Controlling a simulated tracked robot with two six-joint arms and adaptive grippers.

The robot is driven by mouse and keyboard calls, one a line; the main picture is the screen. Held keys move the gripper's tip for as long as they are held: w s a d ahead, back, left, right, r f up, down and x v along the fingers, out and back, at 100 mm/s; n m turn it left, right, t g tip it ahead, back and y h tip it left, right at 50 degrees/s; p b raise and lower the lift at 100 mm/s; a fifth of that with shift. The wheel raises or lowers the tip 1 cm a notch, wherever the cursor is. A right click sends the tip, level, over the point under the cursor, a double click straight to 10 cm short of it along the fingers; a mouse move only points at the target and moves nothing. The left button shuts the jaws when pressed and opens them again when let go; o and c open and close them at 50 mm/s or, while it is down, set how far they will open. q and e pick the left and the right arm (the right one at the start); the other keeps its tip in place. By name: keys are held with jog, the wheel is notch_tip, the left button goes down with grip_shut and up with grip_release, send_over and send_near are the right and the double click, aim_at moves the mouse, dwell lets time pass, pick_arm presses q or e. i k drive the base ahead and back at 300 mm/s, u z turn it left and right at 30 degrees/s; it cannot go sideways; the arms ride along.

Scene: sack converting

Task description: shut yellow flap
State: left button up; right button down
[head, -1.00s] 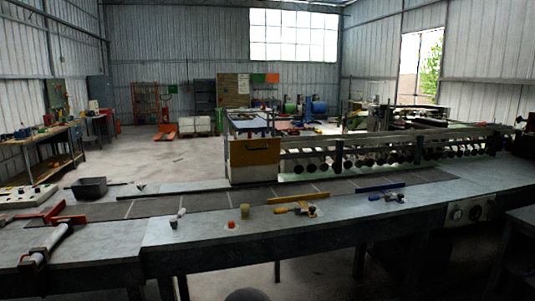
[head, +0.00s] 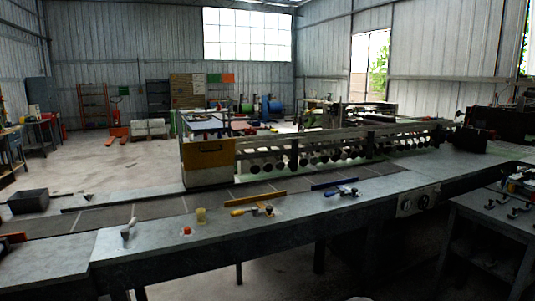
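A yellow flap (head: 208,153) is on the near end of the long roller machine (head: 310,150), left of the middle in the head view. It is an upright panel with a small dark mark near its top edge. A pale panel (head: 207,178) is below it. The flap looks roughly flush with the machine's end, but at this distance I cannot tell whether it is fully shut. Neither of my grippers is in view.
A long grey bench (head: 340,212) crosses in front of the machine. A side table (head: 490,215) stands right. Floor beyond is open at left.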

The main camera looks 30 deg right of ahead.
aim_at(205, 155)
jog(key=z, duration=0.3)
jog(key=i, duration=1)
jog(key=u, duration=0.05)
